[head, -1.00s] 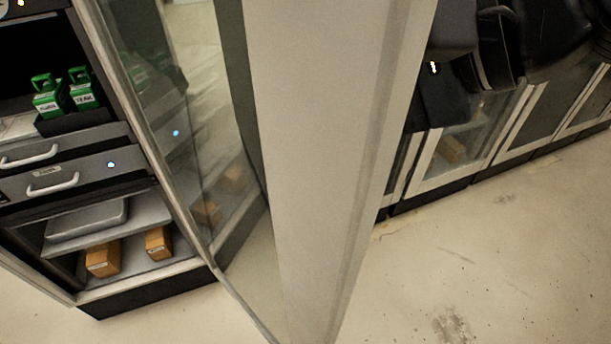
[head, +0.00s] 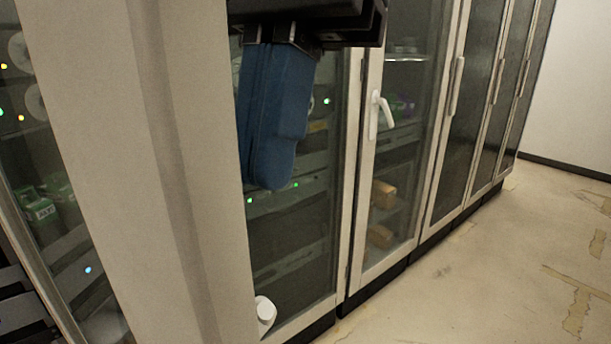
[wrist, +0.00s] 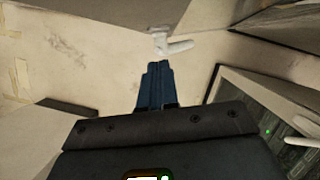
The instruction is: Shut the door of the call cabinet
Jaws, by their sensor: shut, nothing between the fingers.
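The call cabinet's open door (head: 110,130) crosses the left of the head view as a broad beige frame, very near, with glass to its left. A white handle (head: 265,312) sticks out at its lower right edge. My gripper (head: 270,180) hangs to the right of the frame, its blue fingers shut and empty. In the wrist view the shut fingertips (wrist: 157,66) point at a white handle (wrist: 172,44) on a beige panel, just beyond them. I cannot tell whether they touch. Part of the cabinet's inside shows through the glass, with green boxes (head: 42,212).
A row of closed glass-fronted cabinets runs back to the right, one with a white lever handle (head: 379,112). Dark-glass doors (head: 470,95) stand farther along. The pale floor (head: 480,270) at right is clear, with worn patches. A white wall (head: 570,80) closes the far end.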

